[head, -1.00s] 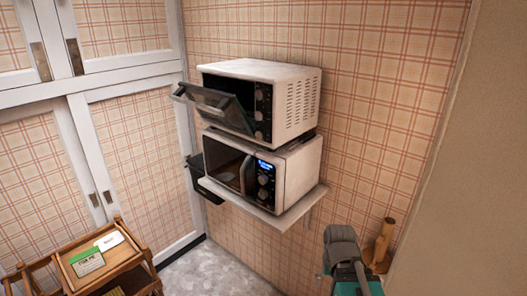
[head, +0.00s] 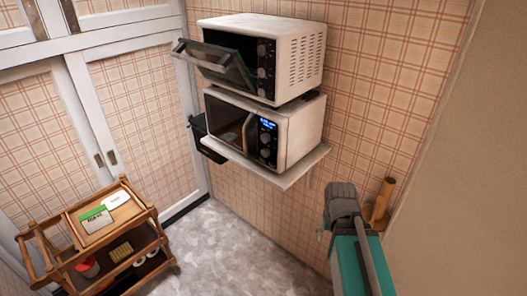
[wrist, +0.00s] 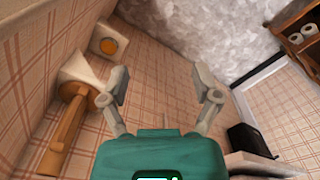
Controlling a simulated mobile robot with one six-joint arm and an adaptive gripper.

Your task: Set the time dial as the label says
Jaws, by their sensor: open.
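The lower white microwave (head: 300,140) stands on a wall shelf, with a lit blue display (head: 267,125) and round dials (head: 265,146) on its front panel. A white oven (head: 305,62) sits above it, with its glass door (head: 215,62) hanging open and several knobs (head: 263,70) beside it. I cannot read the dial markings or which dial is for time. A green and white card (head: 96,219) lies on the trolley, its text too small to read. My gripper (wrist: 165,90) is open and empty in the wrist view, away from both appliances.
The wooden trolley (head: 115,260) stands at lower left by the white cupboard doors (head: 100,120). A white card (head: 117,199) lies on it. A black bin (head: 208,140) hangs beside the shelf (head: 285,182). Grey floor (head: 235,245) is clear between.

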